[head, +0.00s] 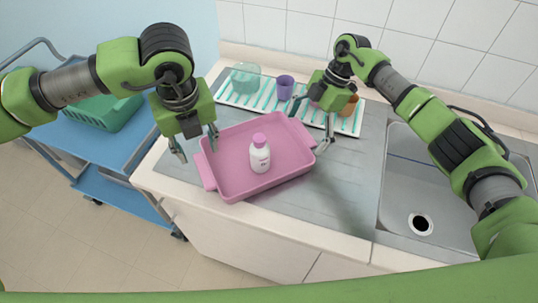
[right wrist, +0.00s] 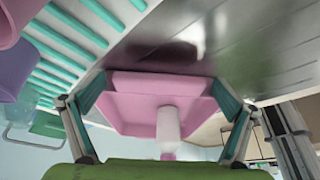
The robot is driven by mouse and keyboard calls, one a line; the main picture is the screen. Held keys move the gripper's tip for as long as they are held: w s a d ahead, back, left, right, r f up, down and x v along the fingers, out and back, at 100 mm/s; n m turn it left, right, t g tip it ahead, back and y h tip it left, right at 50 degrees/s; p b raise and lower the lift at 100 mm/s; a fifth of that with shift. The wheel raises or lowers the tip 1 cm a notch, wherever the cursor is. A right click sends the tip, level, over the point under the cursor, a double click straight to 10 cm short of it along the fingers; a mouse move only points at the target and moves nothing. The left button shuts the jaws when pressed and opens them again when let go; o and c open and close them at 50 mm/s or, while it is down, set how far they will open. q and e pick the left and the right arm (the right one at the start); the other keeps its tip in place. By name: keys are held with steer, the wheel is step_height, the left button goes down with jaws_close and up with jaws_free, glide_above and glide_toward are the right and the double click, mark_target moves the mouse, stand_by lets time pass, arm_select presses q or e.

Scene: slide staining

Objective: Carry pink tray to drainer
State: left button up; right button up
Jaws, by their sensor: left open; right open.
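The pink tray (head: 233,183) sits on the metal counter, with a white bottle with a pink cap (head: 260,157) standing inside it. My left gripper (head: 196,145) is open over the tray's left side, near its left handle. My right gripper (head: 323,136) is open by the tray's right handle. In the right wrist view the pink tray (right wrist: 130,110) lies between the open fingers, with a handle facing the camera. The drainer (head: 350,122), a white rack with teal stripes, lies along the wall behind the tray.
On the drainer stand a clear teal container (head: 245,77), a purple cup (head: 285,87) and a brown item (head: 350,106), partly hidden by my right arm. A sink (head: 440,185) is at right. A blue cart (head: 90,150) with a green basket (head: 105,113) is at left.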

steer(key=shift+r, duration=0.15)
steer(key=shift+w+d+r, duration=0.15)
steer(key=shift+d+r, duration=0.05)
steer(key=shift+r, duration=0.15)
arm_select(q)
steer(key=shift+r, duration=0.25)
arm_select(e)
steer(key=v, duration=1.1)
arm_select(q)
steer(key=shift+r, duration=0.1)
arm_select(e)
steer(key=shift+d, duration=0.1)
